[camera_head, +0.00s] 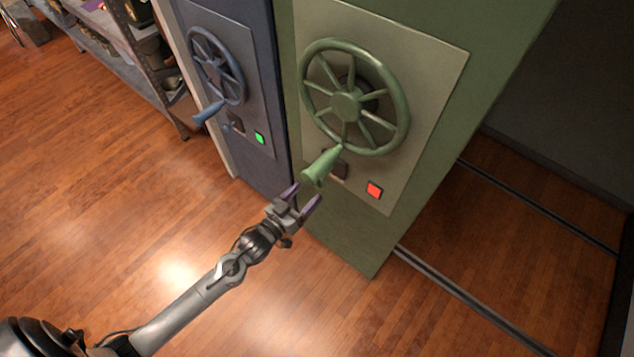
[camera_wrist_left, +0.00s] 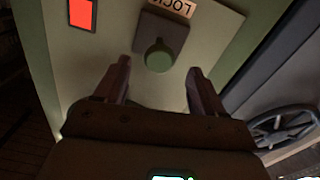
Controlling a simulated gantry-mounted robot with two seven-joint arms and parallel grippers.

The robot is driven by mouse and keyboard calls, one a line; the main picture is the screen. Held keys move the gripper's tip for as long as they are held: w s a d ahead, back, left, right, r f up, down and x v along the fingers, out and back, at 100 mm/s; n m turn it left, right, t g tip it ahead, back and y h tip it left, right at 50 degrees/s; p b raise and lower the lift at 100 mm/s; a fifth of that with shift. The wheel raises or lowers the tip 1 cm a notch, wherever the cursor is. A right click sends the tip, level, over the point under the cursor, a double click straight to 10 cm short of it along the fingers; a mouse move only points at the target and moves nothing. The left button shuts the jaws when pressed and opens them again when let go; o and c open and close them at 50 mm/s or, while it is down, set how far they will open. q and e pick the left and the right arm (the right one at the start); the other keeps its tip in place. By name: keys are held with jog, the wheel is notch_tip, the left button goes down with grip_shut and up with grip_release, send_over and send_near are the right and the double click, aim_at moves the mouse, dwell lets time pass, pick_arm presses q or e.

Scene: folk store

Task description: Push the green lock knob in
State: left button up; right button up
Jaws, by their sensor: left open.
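The green lock knob (camera_wrist_left: 158,56) is a round button on a dark plate marked LOCK, low on the green cabinet's panel. In the wrist view it appears between my fingertips, beyond them. In the head view the dark lock plate (camera_head: 340,169) is partly hidden behind the green wheel handle, and I cannot make out the knob there. My left gripper (camera_head: 307,194) is open and empty, in front of the panel and below the handle. Its two fingers also show in the wrist view (camera_wrist_left: 159,70). My right gripper is not in view.
The green handwheel (camera_head: 345,106) has a handle (camera_head: 319,167) jutting out near my left gripper. A red light (camera_head: 374,190) glows beside the lock. A blue cabinet's wheel (camera_head: 216,66) and green light (camera_head: 260,138) are at left. Floor rails (camera_head: 450,286) run at right.

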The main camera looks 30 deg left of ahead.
aim_at(320, 179)
pick_arm(q)
jog(key=shift+w+d+b, duration=0.25)
jog(key=shift+w, duration=1.2)
jog(key=shift+w+d+b, duration=0.2)
jog(key=shift+w+b, duration=0.05)
jog(key=shift+w, duration=1.15)
jog(key=shift+c, duration=0.3)
grip_shut()
